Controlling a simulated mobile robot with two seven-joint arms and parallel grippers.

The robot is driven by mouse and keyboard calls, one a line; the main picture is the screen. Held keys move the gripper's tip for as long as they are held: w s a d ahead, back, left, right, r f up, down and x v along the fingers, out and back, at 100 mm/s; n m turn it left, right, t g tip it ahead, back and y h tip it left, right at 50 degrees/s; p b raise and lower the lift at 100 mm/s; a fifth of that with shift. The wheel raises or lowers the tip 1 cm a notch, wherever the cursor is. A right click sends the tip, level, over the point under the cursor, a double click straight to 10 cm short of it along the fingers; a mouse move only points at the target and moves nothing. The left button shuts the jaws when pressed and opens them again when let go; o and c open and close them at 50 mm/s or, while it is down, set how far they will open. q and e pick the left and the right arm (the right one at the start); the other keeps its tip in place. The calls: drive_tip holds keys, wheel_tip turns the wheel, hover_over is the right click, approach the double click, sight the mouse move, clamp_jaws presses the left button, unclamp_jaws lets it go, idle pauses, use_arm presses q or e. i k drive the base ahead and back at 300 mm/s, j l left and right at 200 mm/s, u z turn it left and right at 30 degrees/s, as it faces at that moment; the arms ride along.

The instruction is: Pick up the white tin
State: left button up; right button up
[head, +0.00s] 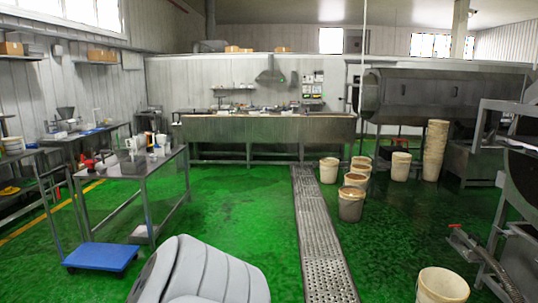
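Several small white items stand on the metal table (135,166) at the left. One is a white container (160,140) near the table's far right end, and another is a pale item (130,144) to its left. They are too small for me to tell which one is the white tin. Neither of my grippers is in view.
A blue platform (101,257) stands on the floor before the table. A metal drain grate (317,235) runs down the middle. Several buckets stand right of it, one (442,286) close at bottom right. Green floor (240,205) is clear between table and grate.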

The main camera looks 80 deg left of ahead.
sight(154, 157)
drive_tip(key=u, duration=3.4)
drive_tip(key=i+z, duration=0.25)
drive_tip(key=i, duration=3.85)
drive_tip(key=i+l, duration=0.1)
drive_tip(key=i, duration=1.55)
drive_tip(key=i+u, duration=0.35)
drive_tip(key=i+l+u, duration=0.2)
drive_tip(key=i+u, duration=0.2)
drive_tip(key=i+l+u, duration=0.35)
drive_tip(key=i+j, duration=0.05)
drive_tip(key=j, duration=0.05)
